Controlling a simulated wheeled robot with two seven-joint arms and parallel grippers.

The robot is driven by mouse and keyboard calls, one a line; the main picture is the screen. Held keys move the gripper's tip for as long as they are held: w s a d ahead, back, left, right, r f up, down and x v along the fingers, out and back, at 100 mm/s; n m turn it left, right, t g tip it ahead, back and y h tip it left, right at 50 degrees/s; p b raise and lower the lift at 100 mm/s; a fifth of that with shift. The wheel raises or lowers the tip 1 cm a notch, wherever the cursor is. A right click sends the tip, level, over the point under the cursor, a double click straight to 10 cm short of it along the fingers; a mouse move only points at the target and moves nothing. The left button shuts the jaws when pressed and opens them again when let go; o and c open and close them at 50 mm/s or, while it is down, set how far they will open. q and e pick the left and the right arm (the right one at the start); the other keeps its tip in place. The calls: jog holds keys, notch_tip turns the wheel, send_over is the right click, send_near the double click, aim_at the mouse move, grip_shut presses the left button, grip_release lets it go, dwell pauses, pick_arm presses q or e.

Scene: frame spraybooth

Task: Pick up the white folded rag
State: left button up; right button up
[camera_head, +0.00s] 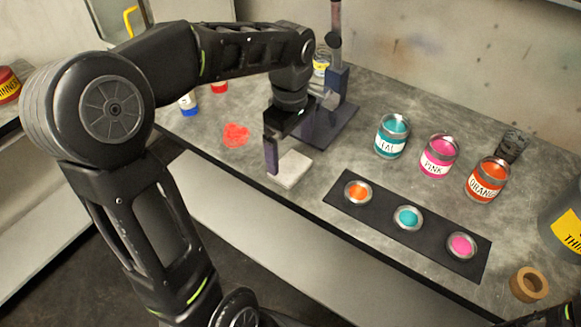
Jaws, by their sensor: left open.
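The white folded rag (291,170) lies flat on the grey bench, close to its front edge. My left gripper (288,158) points down over the rag, with one finger at the rag's left side and the other behind it, partly hidden. The jaws are open and nothing is seen held between them. I cannot tell whether the fingertips touch the rag or the bench. No jaws of my right gripper show; only a dark part sits at the bottom right corner.
A black strip (339,198) with orange, teal and pink paint cups lies right of the rag. Teal (391,139), pink (438,158) and orange (486,181) cans stand behind it. A dark stand (333,128) is behind the gripper. A red patch (236,135) lies left. A tape roll (529,285) lies right.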

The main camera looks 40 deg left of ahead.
aim_at(290, 166)
pick_arm(q)
notch_tip(290, 166, down, 5)
jog(key=shift+f+p, duration=0.1)
jog(key=shift+p, duration=0.35)
jog(key=shift+c, duration=0.2)
dwell(0.4)
jog(key=c, duration=1.1)
notch_tip(290, 166, up, 10)
jog(key=shift+r+b, duration=0.1)
jog(key=shift+b, duration=0.2)
dwell(0.4)
